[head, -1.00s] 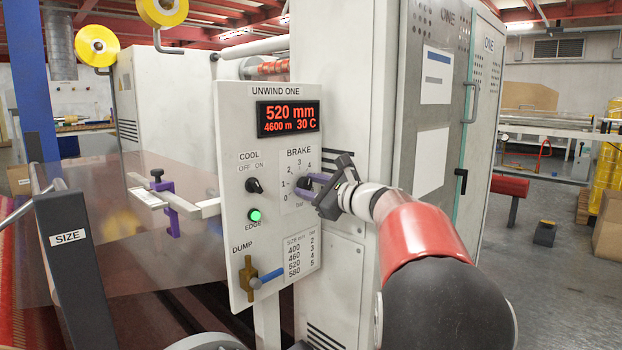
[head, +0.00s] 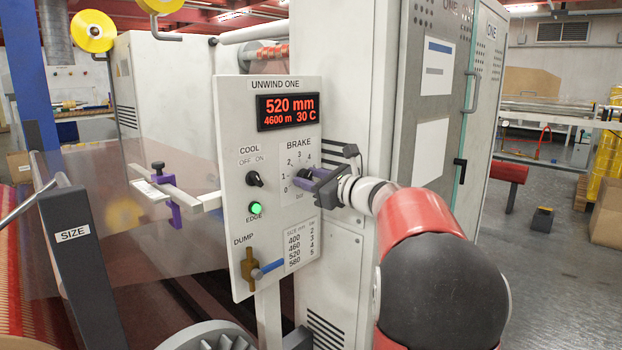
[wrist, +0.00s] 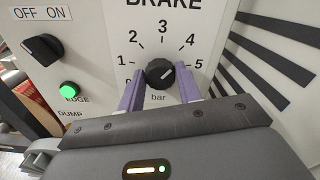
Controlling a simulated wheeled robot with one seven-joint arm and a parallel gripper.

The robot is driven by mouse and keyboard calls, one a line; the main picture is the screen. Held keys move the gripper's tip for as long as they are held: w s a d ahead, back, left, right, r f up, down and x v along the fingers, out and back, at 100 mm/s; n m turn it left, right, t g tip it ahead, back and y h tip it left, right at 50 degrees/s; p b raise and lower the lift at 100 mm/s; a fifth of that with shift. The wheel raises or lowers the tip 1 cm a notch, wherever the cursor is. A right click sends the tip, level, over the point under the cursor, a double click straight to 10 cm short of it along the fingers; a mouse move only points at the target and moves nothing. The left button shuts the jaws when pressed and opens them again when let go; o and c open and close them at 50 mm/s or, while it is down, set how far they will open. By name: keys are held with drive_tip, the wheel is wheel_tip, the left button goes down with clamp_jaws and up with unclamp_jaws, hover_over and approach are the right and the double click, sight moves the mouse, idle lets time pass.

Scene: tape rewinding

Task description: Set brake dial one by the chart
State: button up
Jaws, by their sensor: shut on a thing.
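The black brake dial (wrist: 160,72) is on the white UNWIND ONE panel (head: 235,130). My gripper (wrist: 158,88) is shut on it, with a purple finger on either side. In the wrist view the dial's white mark points up and right, toward the 4 to 5 side of the scale; its exact reading is hard to tell. In the head view my gripper largely hides the dial. The red display (head: 287,112) reads 520 mm, 4600 m, 30 C. The chart (head: 302,243) lists sizes 400, 460, 520, 580 against bar values 2, 3, 4, 5.
A COOL switch (wrist: 42,47) and a lit green EDGE button (wrist: 69,91) sit left of the dial. A DUMP valve with a blue handle (head: 268,268) is below. A grey cabinet (head: 435,100) stands to the right. Floor at right is largely open.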

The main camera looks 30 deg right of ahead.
drive_tip(key=shift+f, duration=0.1)
drive_tip(key=o, duration=1)
drive_tip(key=b+v, duration=0.1)
drive_tip(key=v, duration=0.7)
